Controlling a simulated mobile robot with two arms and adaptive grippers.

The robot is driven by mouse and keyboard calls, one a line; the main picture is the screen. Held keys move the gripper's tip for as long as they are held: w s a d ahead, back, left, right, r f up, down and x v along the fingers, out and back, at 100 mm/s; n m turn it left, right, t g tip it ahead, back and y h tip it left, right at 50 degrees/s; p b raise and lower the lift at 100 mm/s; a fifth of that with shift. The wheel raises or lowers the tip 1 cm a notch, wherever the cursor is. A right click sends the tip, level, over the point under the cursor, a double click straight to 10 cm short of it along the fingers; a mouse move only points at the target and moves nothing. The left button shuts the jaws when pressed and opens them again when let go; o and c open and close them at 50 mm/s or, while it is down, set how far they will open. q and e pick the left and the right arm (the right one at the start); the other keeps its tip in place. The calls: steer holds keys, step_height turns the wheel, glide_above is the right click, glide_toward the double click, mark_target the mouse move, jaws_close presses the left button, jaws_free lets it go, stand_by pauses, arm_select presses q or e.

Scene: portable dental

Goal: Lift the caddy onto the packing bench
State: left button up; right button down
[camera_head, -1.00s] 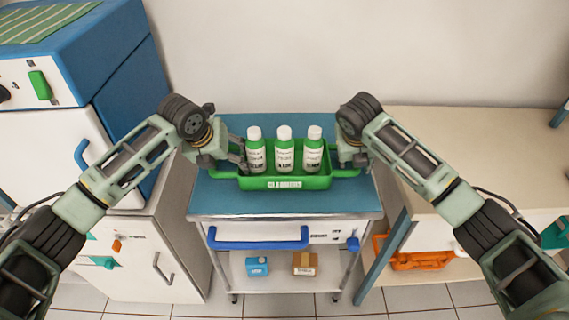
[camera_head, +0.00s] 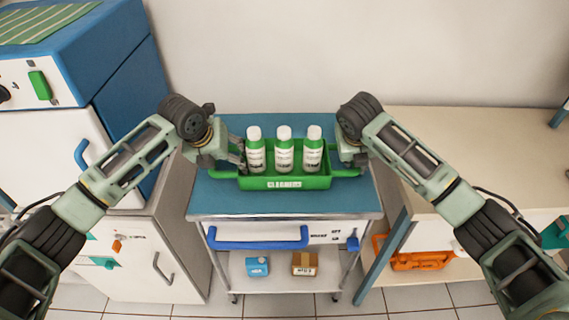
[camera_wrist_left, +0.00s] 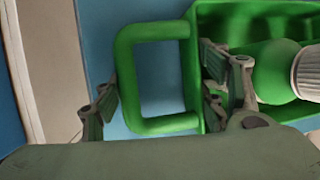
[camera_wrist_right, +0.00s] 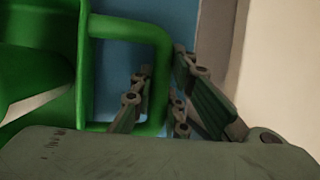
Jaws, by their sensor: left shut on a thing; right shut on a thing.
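The green caddy (camera_head: 285,183) has a white label and holds three white-capped green bottles (camera_head: 284,150). It is over the blue top of the cart (camera_head: 225,200); I cannot tell whether its underside touches. My left gripper (camera_head: 238,160) is shut on the caddy's left handle, a green loop (camera_wrist_left: 125,80) that shows in the left wrist view. My right gripper (camera_head: 350,163) is shut on the right handle (camera_wrist_right: 160,75), with the loop's outer bar between the fingers in the right wrist view. A cream-topped bench (camera_head: 480,140) stands to the right; nothing in view marks it as the packing bench.
A blue and white cabinet (camera_head: 45,150) stands at the left. The cart has a blue drawer handle (camera_head: 258,240) and a lower shelf with a blue box (camera_head: 257,267) and a brown box (camera_head: 304,264). An orange item (camera_head: 415,260) lies under the bench. The visible bench top is clear.

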arm_select(q)
steer(key=shift+w+r, duration=0.1)
arm_select(e)
steer(key=shift+a+r, duration=0.2)
